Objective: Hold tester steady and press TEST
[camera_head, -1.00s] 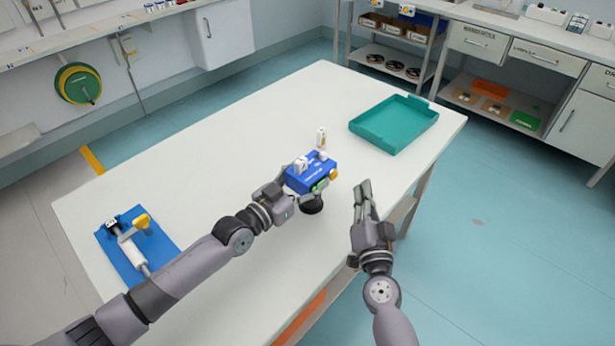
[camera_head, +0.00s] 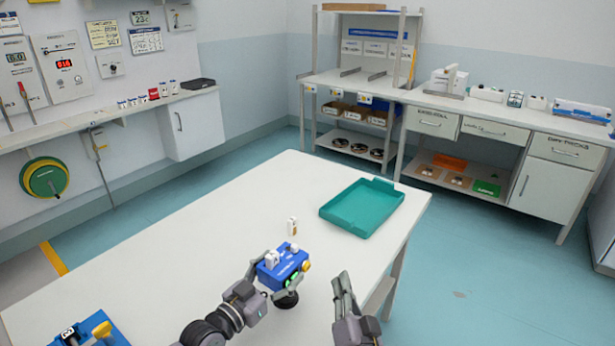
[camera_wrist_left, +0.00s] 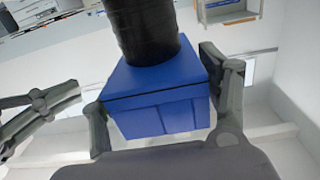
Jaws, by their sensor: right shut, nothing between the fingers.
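The blue tester (camera_head: 270,278) is over the white table's near part, with white parts on top, a green spot on its near side and a yellow part at its right end. A black round piece shows beneath it. My left gripper (camera_head: 274,283) is shut on the tester. The left wrist view shows the tester's blue body (camera_wrist_left: 160,108) between the two fingers, with a black cylinder rising in front. My right gripper (camera_head: 342,290) is shut and empty, just right of the tester, apart from it. Which part is TEST cannot be read.
A small white-and-yellow item (camera_head: 292,227) stands behind the tester on the table (camera_head: 200,240). A teal tray (camera_head: 345,222) lies at the far right. The table's middle is clear.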

